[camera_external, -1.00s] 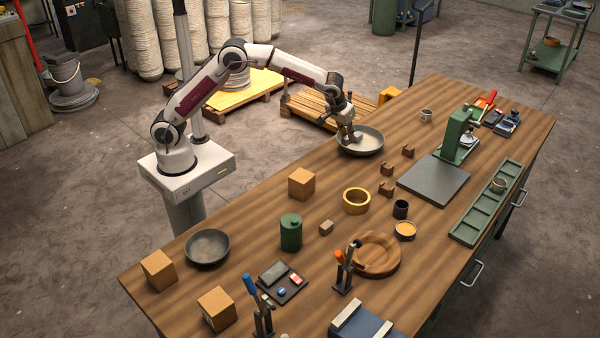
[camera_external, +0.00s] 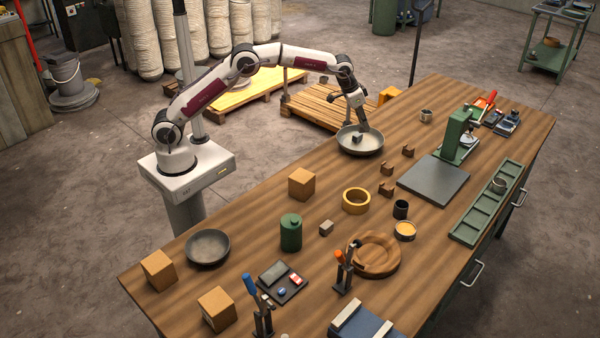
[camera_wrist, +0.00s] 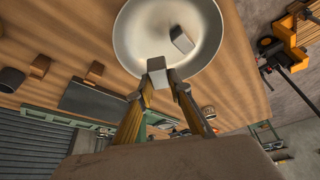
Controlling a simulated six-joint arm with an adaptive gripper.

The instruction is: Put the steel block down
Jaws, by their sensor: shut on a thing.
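A shallow pale metal bowl (camera_external: 375,148) stands on the workbench, and it also shows in the wrist view (camera_wrist: 135,40). My gripper (camera_external: 364,128) is over the bowl, pointing down and slanted. In the wrist view its two fingers (camera_wrist: 164,84) are closed on a grey steel block (camera_wrist: 157,65) at their tips, in front of the bowl's near rim. Another grey block (camera_wrist: 182,40) lies inside the bowl, apart from the fingers. In the external view a small grey block (camera_external: 357,138) shows in the bowl beside the fingertips. Whether the held block touches the bowl cannot be told.
Brown notched blocks (camera_external: 408,151) and a dark grey plate (camera_external: 433,180) lie to the right of the bowl. A green press (camera_external: 457,137) stands behind the plate. A cardboard-coloured box (camera_external: 302,184) stands nearer the front. Bare wood surrounds the bowl.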

